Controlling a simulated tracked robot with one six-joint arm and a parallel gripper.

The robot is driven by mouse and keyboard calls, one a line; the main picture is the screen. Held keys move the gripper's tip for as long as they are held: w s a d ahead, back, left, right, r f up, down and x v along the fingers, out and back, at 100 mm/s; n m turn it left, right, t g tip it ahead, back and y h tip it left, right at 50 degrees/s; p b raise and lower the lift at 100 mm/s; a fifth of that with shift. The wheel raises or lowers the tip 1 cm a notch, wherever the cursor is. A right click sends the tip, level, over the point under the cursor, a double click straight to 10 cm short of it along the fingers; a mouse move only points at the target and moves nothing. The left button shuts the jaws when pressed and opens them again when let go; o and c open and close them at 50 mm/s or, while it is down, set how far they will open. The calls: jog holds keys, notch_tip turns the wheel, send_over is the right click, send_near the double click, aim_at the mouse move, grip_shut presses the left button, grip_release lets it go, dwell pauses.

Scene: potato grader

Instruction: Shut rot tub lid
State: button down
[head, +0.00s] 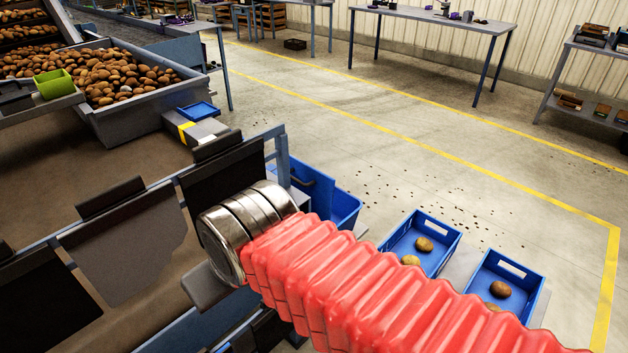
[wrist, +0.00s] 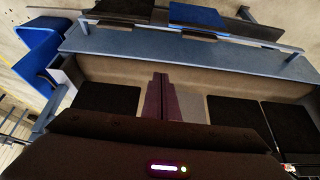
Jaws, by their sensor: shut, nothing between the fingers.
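A blue tub (head: 344,206) stands just beyond my arm in the head view, partly hidden by it. An upright blue panel (head: 313,184) rises at its left side; it looks like a raised lid, but I cannot tell for sure. What looks like the same blue tub (wrist: 38,78) shows at the left edge of the wrist view. My gripper (wrist: 158,90) is shut and empty, over the grader's belt area and to the right of the tub in that view. In the head view my gripper is hidden behind my arm's metal end and red sleeve.
Two blue crates (head: 441,232) (head: 521,270) with potatoes stand to the right of my arm. Dark flaps (head: 124,240) and a blue-grey rail (wrist: 180,45) line the grader. A potato-filled hopper (head: 105,128) is at the left. The floor beyond is mostly open.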

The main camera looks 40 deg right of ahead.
jog(key=w+d+f+n+t+h, duration=0.1)
jog(key=w+d+f+h, duration=0.2)
jog(key=w+d, duration=0.7)
jog(key=w+d+f+n+t+h, duration=0.15)
jog(key=d+f+n, duration=0.35)
jog(key=d, duration=0.7)
jog(key=s+d+f+n+t+h, duration=0.1)
jog(key=d+f+n+t, duration=0.15)
jog(key=d+f, duration=0.75)
notch_tip(320, 180, up, 7)
jog(key=d+n+t+y, duration=0.1)
jog(key=n+t, duration=0.5)
jog(key=shift+s+d+t+y, duration=0.15)
jog(key=shift+s+t+y, duration=0.15)
jog(key=shift+t+y, duration=0.1)
jog(key=shift+f, duration=0.1)
